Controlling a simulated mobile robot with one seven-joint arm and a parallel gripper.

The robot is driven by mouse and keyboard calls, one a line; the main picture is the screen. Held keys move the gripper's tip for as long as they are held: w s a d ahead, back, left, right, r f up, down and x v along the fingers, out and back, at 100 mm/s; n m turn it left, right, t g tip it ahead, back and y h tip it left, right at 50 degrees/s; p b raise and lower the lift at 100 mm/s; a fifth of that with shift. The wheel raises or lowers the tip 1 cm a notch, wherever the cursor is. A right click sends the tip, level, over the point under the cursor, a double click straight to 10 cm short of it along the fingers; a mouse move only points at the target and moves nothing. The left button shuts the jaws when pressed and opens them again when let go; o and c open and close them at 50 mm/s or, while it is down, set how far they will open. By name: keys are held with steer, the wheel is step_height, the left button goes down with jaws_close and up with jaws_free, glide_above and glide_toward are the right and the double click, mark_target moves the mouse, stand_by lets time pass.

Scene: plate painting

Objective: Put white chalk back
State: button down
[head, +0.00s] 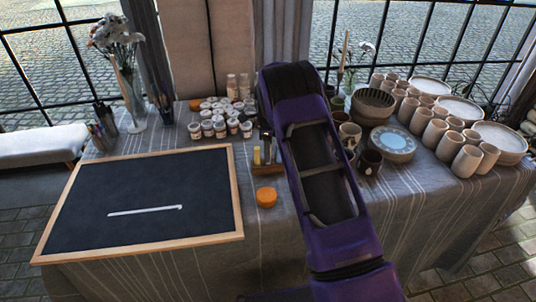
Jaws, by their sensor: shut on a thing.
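My purple arm reaches from the bottom right up over the table. My gripper (267,137) points down beside it, partly hidden by the arm, just above a small wooden chalk holder (266,170). It is shut on a thin piece, seemingly the white chalk, which is too small and covered to see clearly. A pale yellow chalk (257,155) stands upright in the left part of the holder. The holder's right side is hidden behind my arm. The framed blackboard (100,190) lies at the left with one white line drawn on it.
An orange round piece (266,198) lies in front of the holder. Several white paint jars (220,127) stand behind and to the left. Mugs (369,162), a blue-white plate (391,144) and several beige cups (434,133) fill the right side. The front cloth (400,200) is clear.

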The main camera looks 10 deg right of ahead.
steer(key=shift+f, duration=0.25)
steer(key=shift+f, duration=0.1)
steer(key=shift+f, duration=0.15)
steer(key=c, duration=0.7)
jaws_free()
steer(key=shift+c, duration=0.2)
step_height(320, 180, up, 13)
steer(key=shift+f+p, duration=0.2)
steer(key=shift+p, duration=0.2)
